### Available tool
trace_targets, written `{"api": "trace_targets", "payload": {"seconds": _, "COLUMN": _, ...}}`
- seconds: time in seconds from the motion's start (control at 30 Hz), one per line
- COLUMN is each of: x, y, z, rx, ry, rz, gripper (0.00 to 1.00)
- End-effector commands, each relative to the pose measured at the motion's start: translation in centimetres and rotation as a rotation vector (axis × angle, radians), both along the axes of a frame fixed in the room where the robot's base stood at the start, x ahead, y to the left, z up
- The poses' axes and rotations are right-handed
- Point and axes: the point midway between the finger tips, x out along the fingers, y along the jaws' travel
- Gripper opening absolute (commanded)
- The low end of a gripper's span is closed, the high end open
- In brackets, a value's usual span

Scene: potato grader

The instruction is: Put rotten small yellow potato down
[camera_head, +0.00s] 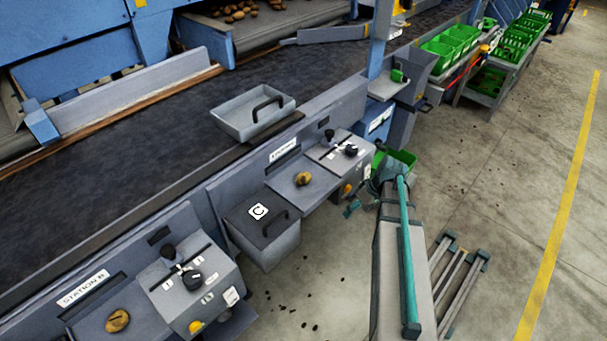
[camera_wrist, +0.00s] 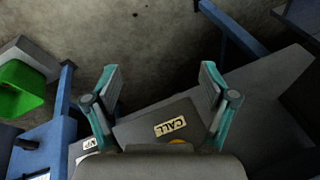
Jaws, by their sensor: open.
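A small yellow-brown potato (camera_head: 303,179) lies on the grey station shelf in the middle of the head view. A similar one (camera_head: 117,320) lies on the Station B shelf at the lower left. I cannot tell from their surfaces which is rotten. No potato shows in the wrist view. In the head view my arm reaches up to beside the right end of the station, and its fingers are small and partly hidden.
A green bin (camera_head: 400,160) stands just behind my arm's end. A grey tray (camera_head: 252,115) rests at the conveyor edge. A lidded box (camera_head: 262,232) hangs between stations. The wrist view shows a CALL panel (camera_wrist: 170,127) below the fingers and a green container (camera_wrist: 22,88) left.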

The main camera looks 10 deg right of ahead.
Motion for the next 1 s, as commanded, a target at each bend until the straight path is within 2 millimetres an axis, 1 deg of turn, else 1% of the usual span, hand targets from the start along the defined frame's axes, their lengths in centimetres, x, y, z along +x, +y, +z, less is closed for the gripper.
{"api": "trace_targets", "payload": {"seconds": 0.03, "x": 0.8, "y": -1.1, "z": 1.8, "rx": -0.001, "ry": -0.028, "rz": 0.005, "gripper": 0.84}}
{"api": "trace_targets", "payload": {"seconds": 0.2, "x": 2.4, "y": -3.6, "z": 5.8, "rx": -0.008, "ry": -0.104, "rz": 0.031, "gripper": 0.84}}
{"api": "trace_targets", "payload": {"seconds": 0.27, "x": 2.8, "y": -4.4, "z": 7.1, "rx": -0.012, "ry": -0.127, "rz": 0.039, "gripper": 0.84}}
{"api": "trace_targets", "payload": {"seconds": 0.33, "x": 3.2, "y": -4.9, "z": 8.7, "rx": -0.018, "ry": -0.151, "rz": 0.053, "gripper": 0.84}}
{"api": "trace_targets", "payload": {"seconds": 0.4, "x": 3.5, "y": -4.9, "z": 10.2, "rx": -0.023, "ry": -0.172, "rz": 0.070, "gripper": 0.84}}
{"api": "trace_targets", "payload": {"seconds": 0.47, "x": 3.7, "y": -4.4, "z": 11.5, "rx": -0.030, "ry": -0.188, "rz": 0.089, "gripper": 0.84}}
{"api": "trace_targets", "payload": {"seconds": 0.53, "x": 3.8, "y": -3.4, "z": 13.0, "rx": -0.039, "ry": -0.203, "rz": 0.114, "gripper": 0.84}}
{"api": "trace_targets", "payload": {"seconds": 0.77, "x": 3.9, "y": 2.0, "z": 17.4, "rx": -0.071, "ry": -0.239, "rz": 0.211, "gripper": 0.84}}
{"api": "trace_targets", "payload": {"seconds": 0.87, "x": 3.6, "y": 4.9, "z": 19.5, "rx": -0.085, "ry": -0.255, "rz": 0.260, "gripper": 0.84}}
{"api": "trace_targets", "payload": {"seconds": 0.97, "x": 3.0, "y": 8.3, "z": 22.0, "rx": -0.103, "ry": -0.275, "rz": 0.319, "gripper": 0.84}}
{"api": "trace_targets", "payload": {"seconds": 1.0, "x": 2.7, "y": 9.7, "z": 22.9, "rx": -0.109, "ry": -0.285, "rz": 0.343, "gripper": 0.84}}
